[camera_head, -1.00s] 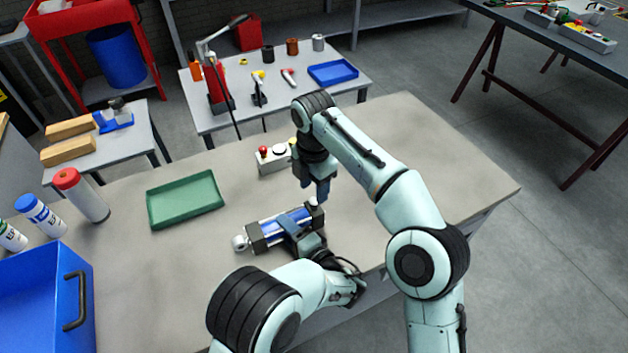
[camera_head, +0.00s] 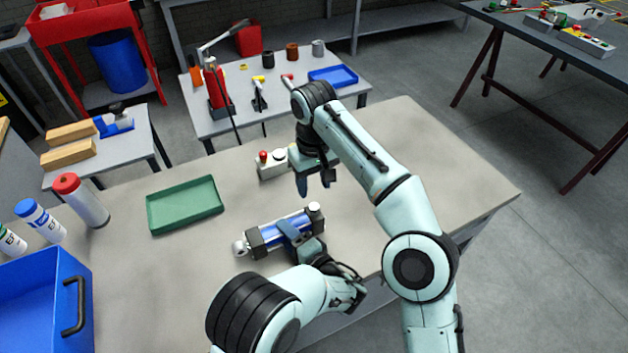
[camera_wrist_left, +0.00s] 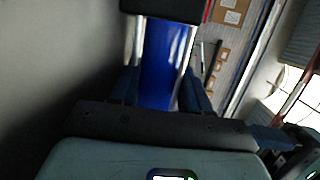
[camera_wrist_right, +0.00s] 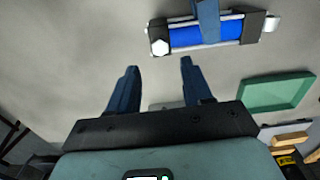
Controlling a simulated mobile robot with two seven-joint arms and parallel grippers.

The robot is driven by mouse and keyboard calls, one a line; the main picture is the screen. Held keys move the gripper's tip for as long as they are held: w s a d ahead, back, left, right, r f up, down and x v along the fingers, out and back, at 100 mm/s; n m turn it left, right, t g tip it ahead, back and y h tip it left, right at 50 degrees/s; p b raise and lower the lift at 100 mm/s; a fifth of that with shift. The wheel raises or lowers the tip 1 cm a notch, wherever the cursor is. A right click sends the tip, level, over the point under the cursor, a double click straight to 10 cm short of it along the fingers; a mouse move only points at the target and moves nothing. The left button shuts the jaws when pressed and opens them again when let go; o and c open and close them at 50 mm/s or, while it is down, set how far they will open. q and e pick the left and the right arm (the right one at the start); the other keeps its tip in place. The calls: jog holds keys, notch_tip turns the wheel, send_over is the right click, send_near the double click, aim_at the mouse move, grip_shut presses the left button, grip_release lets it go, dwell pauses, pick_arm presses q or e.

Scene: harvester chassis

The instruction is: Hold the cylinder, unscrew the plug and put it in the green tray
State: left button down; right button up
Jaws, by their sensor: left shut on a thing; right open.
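The blue-barrelled cylinder (camera_head: 271,232) with black end blocks lies above the workbench top. My left gripper (camera_head: 292,229) is shut around its blue barrel, which also fills the space between the fingers in the left wrist view (camera_wrist_left: 158,70). The white-topped plug (camera_head: 315,208) stands up at the cylinder's right end; it shows as a white hexagonal head in the right wrist view (camera_wrist_right: 159,47). My right gripper (camera_head: 314,188) is open and empty, above and behind the plug, apart from it. The green tray (camera_head: 186,206) is empty, left of the cylinder.
A control box with a red button (camera_head: 271,164) stands behind the cylinder, close to my right gripper. A blue bin (camera_head: 45,300) and a red-capped bottle (camera_head: 82,200) stand on the left. The bench's right side is clear.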

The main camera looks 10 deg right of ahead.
aim_at(314, 206)
pick_arm(q)
jog(key=shift+r, duration=0.1)
pick_arm(e)
jog(key=shift+f, duration=3.95)
grip_shut()
jog(key=shift+n, duration=0.3)
jog(key=shift+r, duration=0.15)
jog(key=shift+r, duration=1)
